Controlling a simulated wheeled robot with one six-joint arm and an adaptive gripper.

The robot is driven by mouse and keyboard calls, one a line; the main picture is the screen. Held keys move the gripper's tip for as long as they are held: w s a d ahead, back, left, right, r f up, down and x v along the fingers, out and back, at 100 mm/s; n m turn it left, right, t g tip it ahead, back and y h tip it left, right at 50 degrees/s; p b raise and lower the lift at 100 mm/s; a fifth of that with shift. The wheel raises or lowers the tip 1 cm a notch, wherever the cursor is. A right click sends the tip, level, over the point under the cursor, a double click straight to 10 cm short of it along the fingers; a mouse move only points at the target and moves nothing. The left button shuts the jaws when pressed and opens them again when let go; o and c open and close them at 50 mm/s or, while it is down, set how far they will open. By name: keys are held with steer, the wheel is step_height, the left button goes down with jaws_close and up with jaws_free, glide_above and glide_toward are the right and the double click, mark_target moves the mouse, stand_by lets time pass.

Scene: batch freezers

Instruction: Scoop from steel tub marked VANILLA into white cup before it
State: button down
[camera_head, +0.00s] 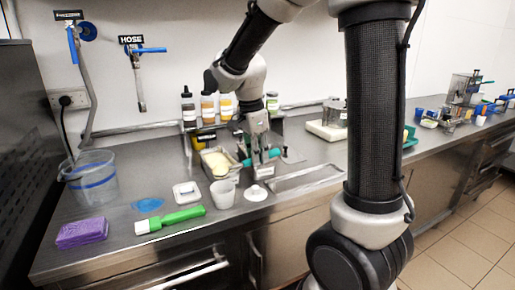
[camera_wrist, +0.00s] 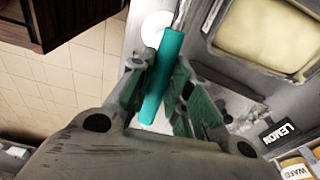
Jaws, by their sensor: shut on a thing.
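My gripper (camera_head: 262,158) is shut on the teal handle of a scoop (camera_wrist: 165,70), above the counter just right of the tub. The scoop's metal shaft runs off the top of the wrist view. A steel tub (camera_head: 231,152) with pale yellow contents stands behind the white cup; I cannot read a VANILLA mark on it. The white cup (camera_head: 223,194) stands upright before the tub. A small pale yellow lump (camera_head: 220,171) shows just above the cup's rim; I cannot tell whether it is on the scoop. A pale-filled tub also shows in the wrist view (camera_wrist: 210,22).
A LEMON label (camera_wrist: 280,130) is near my gripper. Bottles stand behind.

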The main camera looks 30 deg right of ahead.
steer(key=a+r+h, duration=0.1)
steer(key=r+h, duration=0.1)
steer(key=a+r+h, duration=0.1)
steer(key=r+h, duration=0.1)
steer(key=shift+a+h, duration=0.15)
steer(key=shift+h, duration=0.15)
steer(key=a+r+h, duration=0.1)
steer(key=h, duration=0.1)
steer(key=a+r+h, duration=0.1)
steer(key=a+h, duration=0.1)
steer(key=a+r+h, duration=0.1)
steer(key=a+h, duration=0.1)
steer(key=shift+s+a+r, duration=0.1)
steer(key=shift+a+r, duration=0.05)
steer(key=shift+r, duration=0.05)
steer(key=shift+s+a+r+t+h, duration=0.15)
steer(key=shift+a+r+h, duration=0.1)
steer(key=shift+a+h, duration=0.4)
steer(key=shift+w+a+r+t+h, duration=0.1)
steer(key=shift+a+r+t+h, duration=0.1)
steer(key=shift+a+h, duration=0.4)
steer(key=shift+d, duration=0.15)
